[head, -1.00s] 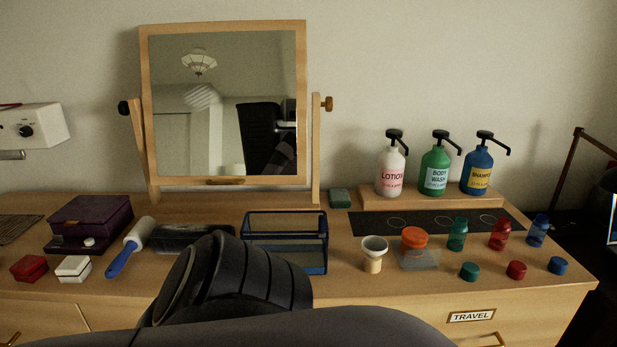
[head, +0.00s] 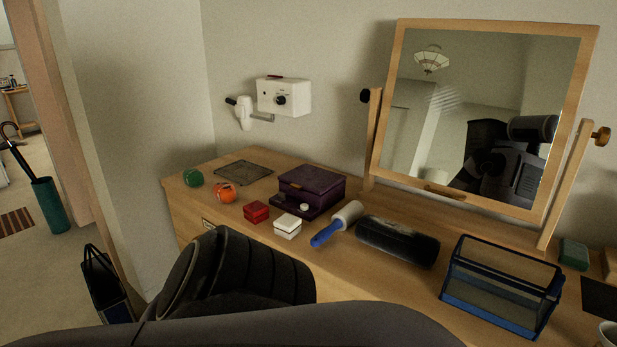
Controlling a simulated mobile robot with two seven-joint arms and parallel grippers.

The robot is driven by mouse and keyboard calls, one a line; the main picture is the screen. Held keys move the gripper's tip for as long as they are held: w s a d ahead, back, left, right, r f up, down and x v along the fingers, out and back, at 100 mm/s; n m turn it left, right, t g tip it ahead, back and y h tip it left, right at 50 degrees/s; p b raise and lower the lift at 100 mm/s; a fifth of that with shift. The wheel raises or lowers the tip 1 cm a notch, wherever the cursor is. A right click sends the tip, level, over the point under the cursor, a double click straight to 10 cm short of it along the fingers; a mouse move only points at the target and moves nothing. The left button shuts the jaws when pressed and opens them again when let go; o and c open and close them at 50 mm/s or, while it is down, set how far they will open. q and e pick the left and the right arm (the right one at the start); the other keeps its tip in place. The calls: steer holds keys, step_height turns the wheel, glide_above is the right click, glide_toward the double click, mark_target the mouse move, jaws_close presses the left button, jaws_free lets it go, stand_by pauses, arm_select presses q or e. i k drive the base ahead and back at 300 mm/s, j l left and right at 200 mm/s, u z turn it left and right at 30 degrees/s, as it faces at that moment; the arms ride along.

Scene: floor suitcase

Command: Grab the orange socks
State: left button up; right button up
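An orange ball-shaped bundle (head: 226,193), which looks like the rolled orange socks, lies near the left end of the wooden dresser top (head: 390,275). A similar green bundle (head: 193,178) lies just to its left, apart from it. Neither of my grippers shows in the head view. Dark parts of my own body fill the bottom middle of the view and hide part of the dresser front.
Near the orange bundle are a dark mat (head: 243,172), a red box (head: 256,212), a white box (head: 288,226) and a purple case (head: 311,188). A lint roller (head: 336,224), black case (head: 397,242), mesh basket (head: 502,285) and mirror (head: 480,115) stand farther right.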

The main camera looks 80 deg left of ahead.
mark_target(224, 192)
steer(key=u, duration=3.2)
